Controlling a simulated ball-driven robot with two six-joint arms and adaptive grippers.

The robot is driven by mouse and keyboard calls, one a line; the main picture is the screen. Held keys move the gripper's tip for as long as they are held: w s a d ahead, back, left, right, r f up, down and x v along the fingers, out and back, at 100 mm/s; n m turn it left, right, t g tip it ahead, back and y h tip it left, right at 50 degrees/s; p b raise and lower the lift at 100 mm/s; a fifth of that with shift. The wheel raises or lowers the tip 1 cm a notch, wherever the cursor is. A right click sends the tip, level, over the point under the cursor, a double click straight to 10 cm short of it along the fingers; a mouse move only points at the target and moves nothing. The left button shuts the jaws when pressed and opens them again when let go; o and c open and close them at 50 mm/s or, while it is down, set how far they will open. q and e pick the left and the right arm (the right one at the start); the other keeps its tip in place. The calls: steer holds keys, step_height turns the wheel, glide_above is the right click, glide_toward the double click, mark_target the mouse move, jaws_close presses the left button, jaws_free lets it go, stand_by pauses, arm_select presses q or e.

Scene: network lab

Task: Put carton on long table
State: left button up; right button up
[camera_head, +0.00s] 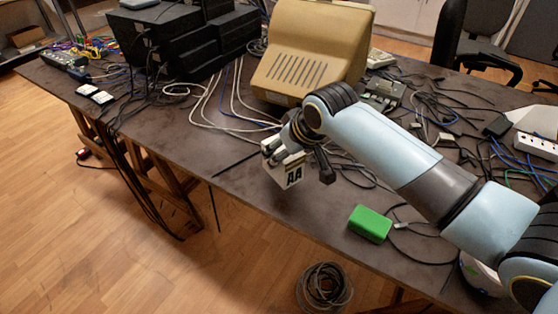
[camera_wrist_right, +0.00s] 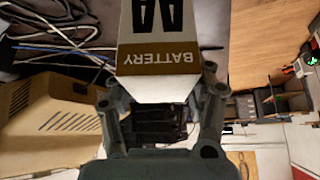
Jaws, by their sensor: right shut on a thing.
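The carton (camera_head: 289,172) is a small white box with a dark "AA" label; in the right wrist view the carton (camera_wrist_right: 160,50) also shows a brown "BATTERY" band. My right gripper (camera_head: 298,150) is shut on it, with a finger on each side in the wrist view. The carton is over the near edge area of the long table (camera_head: 235,160), in front of the beige monitor. I cannot tell whether its underside touches the tabletop. My left gripper is not in view.
A beige monitor (camera_head: 310,55) stands behind the carton. A green box (camera_head: 370,223) lies near the table's front edge, right of the carton. Cables spread left and right. Black boxes (camera_head: 190,35) stand at the back left. A cable coil (camera_head: 324,287) lies on the floor.

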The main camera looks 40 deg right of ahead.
steer(key=shift+w+a+f, duration=0.35)
steer(key=shift+w+f, duration=0.1)
steer(key=shift+w, duration=0.05)
steer(key=shift+f, duration=1.85)
steer(key=o, duration=1.3)
steer(key=shift+f, duration=0.1)
steer(key=shift+s, duration=0.1)
steer(key=p+v, duration=0.1)
steer(key=v, duration=1.1)
